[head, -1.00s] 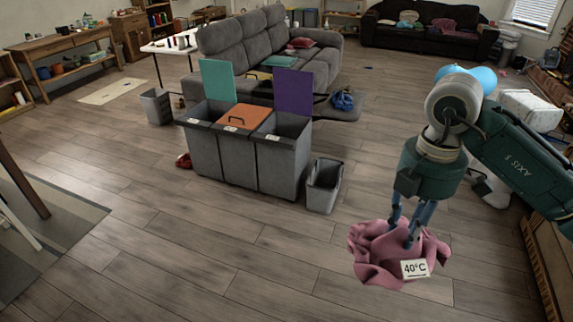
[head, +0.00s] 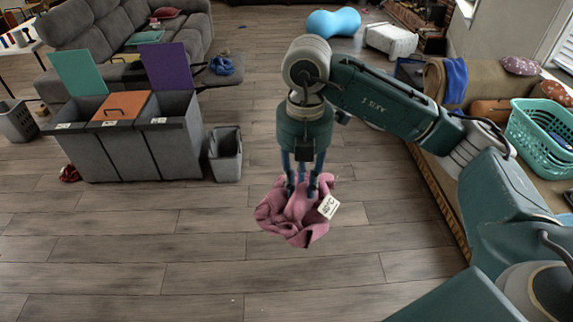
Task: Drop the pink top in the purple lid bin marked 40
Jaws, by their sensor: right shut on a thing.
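The pink top (head: 285,213) hangs crumpled from my right gripper (head: 303,190), which is shut on it above the floor. A white tag on the top reads 40°C. The bin with the purple lid (head: 168,66) is the right-hand compartment (head: 174,140) of a grey three-part sorter at the left. Its lid stands open and a small label sits on its front rim, too small to read. The gripper and top are to the right of this bin and nearer to me, apart from it. My left gripper is not in view.
The sorter also has an open teal lid (head: 80,72) and a closed orange lid (head: 119,107). A small grey bin (head: 226,155) stands just right of the sorter. A grey sofa (head: 90,35) is behind. The wooden floor in front is clear.

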